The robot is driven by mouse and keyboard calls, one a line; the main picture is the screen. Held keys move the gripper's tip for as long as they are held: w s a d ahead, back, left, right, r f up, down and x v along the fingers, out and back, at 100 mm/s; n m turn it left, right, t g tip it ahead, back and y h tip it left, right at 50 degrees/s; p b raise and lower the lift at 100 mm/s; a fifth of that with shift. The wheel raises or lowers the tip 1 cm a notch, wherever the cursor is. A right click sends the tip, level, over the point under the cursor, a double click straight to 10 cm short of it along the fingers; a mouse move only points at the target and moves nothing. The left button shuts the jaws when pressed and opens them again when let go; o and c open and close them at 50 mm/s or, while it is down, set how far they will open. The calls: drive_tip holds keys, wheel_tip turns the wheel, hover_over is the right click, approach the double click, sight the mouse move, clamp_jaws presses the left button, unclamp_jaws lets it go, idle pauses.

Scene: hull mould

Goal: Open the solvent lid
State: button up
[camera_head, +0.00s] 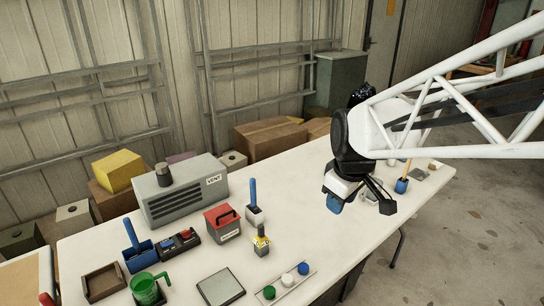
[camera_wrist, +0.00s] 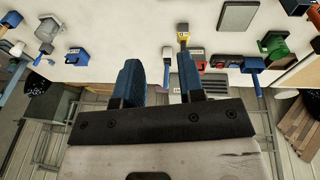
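A grey box with a red lid and black handle (camera_head: 222,218) stands mid-table in the head view. It has a small white label that I cannot read, so I cannot confirm it is the solvent container. The lid appears down on the box. In the wrist view a bit of red (camera_wrist: 201,66) shows beside the right finger, which hides most of that box. My gripper (camera_head: 360,200) is above the right part of the table, well right of the box. In the wrist view its two blue-padded fingers (camera_wrist: 160,78) are apart with nothing between them.
A grey VENT unit (camera_head: 180,192) stands behind the box. A blue-handled tool in a white holder (camera_head: 254,205) and a yellow-marked pot (camera_head: 261,241) stand close to its right. A black control box with a red button (camera_head: 180,243) is left. The table between box and gripper is mostly clear.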

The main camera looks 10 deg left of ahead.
drive_tip(key=w+a+f+n, duration=0.3)
drive_tip(key=w+a+n, duration=0.1)
drive_tip(key=w+a, duration=0.3)
drive_tip(key=n+y, duration=0.1)
drive_tip(key=n, duration=1.2)
approach(228, 213)
drive_tip(key=shift+w+a+f+g, duration=0.15)
drive_tip(key=shift+w+g, duration=0.25)
drive_tip(key=shift+w, duration=0.05)
drive_tip(key=shift+f, duration=0.2)
drive_tip(key=shift+w+a+f, duration=0.15)
drive_tip(key=shift+w+f, duration=0.05)
drive_tip(key=shift+f, duration=1)
drive_tip(key=shift+w+a+f, duration=0.15)
drive_tip(key=shift+a+f, duration=0.05)
drive_tip(key=shift+f, duration=1.05)
drive_tip(key=shift+w+a+f, duration=0.15)
drive_tip(key=shift+w+f, duration=0.05)
drive_tip(key=shift+f, duration=1)
clamp_jaws()
